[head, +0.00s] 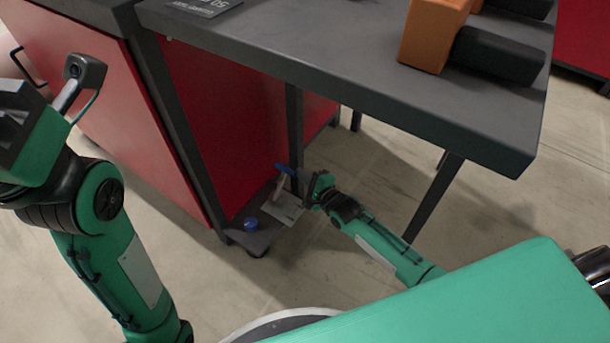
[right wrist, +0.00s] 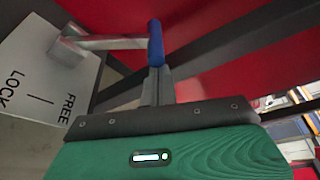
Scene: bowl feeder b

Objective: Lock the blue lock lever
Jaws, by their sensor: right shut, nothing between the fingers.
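The lock lever has a blue handle (head: 285,169) on a grey metal arm rising from a light plate (head: 284,209) low beside the red cabinet. In the right wrist view the blue handle (right wrist: 156,42) is at top centre, and its arm runs left to a pivot on the plate (right wrist: 35,65) marked FREE and LOCK. My right gripper (head: 312,184) is shut and empty; its fingertips (right wrist: 157,75) are right at the handle's lower end, and I cannot tell whether they touch. My left gripper (head: 18,120) is at the left edge, partly cut off, its fingers unclear.
A grey table (head: 350,60) overhangs the lever area from the upper right, carrying an orange and black object (head: 432,35). Red cabinet panels (head: 225,120) stand behind and left. A blue knob (head: 251,224) sits on the low dark base. Open floor (head: 520,205) lies to the right.

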